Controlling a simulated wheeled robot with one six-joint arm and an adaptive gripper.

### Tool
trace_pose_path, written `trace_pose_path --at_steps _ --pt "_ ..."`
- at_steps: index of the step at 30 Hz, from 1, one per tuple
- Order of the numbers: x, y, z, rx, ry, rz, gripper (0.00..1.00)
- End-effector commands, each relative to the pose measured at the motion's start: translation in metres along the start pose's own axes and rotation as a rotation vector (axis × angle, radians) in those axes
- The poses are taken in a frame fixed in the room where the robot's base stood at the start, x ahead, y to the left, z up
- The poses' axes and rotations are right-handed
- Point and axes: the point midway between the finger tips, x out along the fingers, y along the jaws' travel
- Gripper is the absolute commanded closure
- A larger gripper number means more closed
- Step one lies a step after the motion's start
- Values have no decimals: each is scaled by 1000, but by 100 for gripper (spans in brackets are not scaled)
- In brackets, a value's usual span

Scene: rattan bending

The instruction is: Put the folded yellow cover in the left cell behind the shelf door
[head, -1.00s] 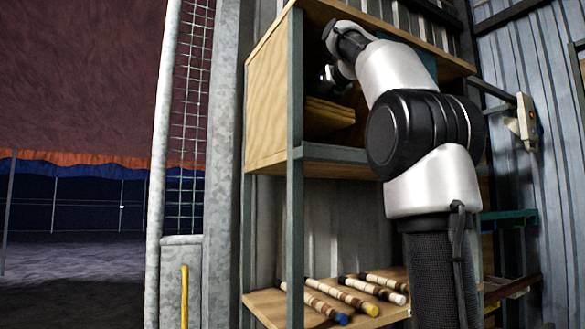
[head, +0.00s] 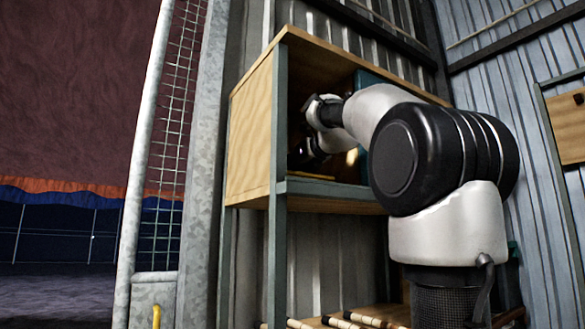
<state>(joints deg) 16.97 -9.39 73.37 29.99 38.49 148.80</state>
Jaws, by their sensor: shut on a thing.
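My gripper (head: 308,152) is inside the left part of the upper shelf compartment, low above its board and pointing down. I cannot tell whether the cover touches the shelf board. The wooden shelf (head: 250,135) has a grey-green front frame. A teal panel (head: 366,77) shows behind my arm; I cannot tell whether it is the door or a divider.
The shelf's front edge (head: 325,190) runs just below the gripper, and its wooden side wall closes the left. Several banded rattan sticks (head: 345,320) lie on the lower board. A metal post and mesh gate (head: 170,165) stand to the left. Corrugated walls are behind and right.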

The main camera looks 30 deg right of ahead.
Motion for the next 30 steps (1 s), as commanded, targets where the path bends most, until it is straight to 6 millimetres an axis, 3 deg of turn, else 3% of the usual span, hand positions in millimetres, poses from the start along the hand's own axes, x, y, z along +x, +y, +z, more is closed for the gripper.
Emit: trace_pose_path --at_steps 11,12,15,26,30 --pt "0 0 -4 0 -3 -1 100" --pt "0 0 -4 0 -2 -1 81" --pt "0 0 -4 0 -1 -1 65" --pt "-1 0 -1 -1 -2 -1 65" --pt "-22 -1 -1 1 -4 -4 65"
